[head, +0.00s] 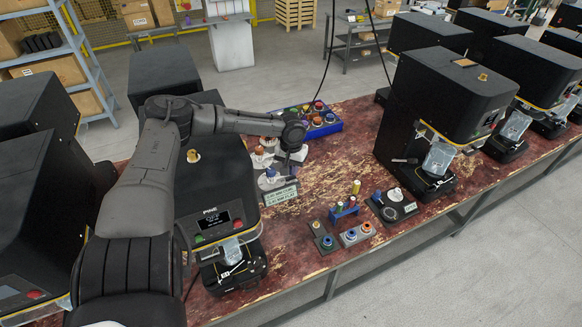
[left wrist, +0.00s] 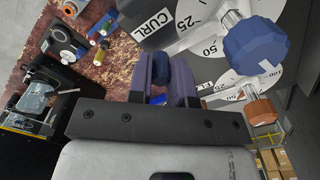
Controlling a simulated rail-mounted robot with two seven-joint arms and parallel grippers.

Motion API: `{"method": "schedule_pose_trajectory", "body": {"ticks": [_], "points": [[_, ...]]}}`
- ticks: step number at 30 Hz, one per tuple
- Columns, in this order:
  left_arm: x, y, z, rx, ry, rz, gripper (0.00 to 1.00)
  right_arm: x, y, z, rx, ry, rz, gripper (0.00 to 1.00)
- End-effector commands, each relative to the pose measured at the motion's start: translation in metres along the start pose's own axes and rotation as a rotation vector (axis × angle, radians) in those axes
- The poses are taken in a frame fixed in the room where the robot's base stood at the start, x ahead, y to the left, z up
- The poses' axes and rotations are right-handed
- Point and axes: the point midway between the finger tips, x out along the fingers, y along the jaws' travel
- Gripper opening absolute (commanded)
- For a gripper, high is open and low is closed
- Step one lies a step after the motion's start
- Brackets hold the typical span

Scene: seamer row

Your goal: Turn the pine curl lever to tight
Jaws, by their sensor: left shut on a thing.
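My left gripper (head: 284,163) reaches over the red-brown bench beside the black PINE machine (head: 212,215). In the left wrist view its two purple-blue fingers (left wrist: 168,78) are shut on a dark blue lever knob (left wrist: 160,66), next to a plate marked CURL (left wrist: 150,22). The fingers and hand hide most of this lever and its pointer, so I cannot tell its setting. A bigger blue knob (left wrist: 255,50) and an orange-brown knob (left wrist: 262,111) stand on white numbered dials to the right in that view. My right gripper is not in view.
A blue tray (head: 334,128) of coloured knobs lies behind the gripper. A label board (head: 281,193) stands just in front of it. Small coloured rings, pegs and tools sit further right. Another black machine (head: 436,105) stands beyond bare bench (head: 345,180).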

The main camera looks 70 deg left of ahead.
Motion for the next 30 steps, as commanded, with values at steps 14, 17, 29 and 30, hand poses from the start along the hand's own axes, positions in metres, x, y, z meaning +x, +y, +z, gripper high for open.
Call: {"method": "schedule_pose_trajectory", "body": {"ticks": [14,17,29,30], "points": [[-0.001,0.001,0.000,0.000,0.000,0.002,0.45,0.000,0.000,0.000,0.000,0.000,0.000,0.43],[-0.002,0.001,0.000,0.000,0.000,0.001,0.45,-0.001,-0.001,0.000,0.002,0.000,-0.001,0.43],[-0.054,0.000,0.001,0.000,-0.001,0.001,0.45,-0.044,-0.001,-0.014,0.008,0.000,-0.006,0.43],[-0.060,0.001,0.001,0.000,-0.001,0.002,0.45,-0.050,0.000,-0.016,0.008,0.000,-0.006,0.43]]}}
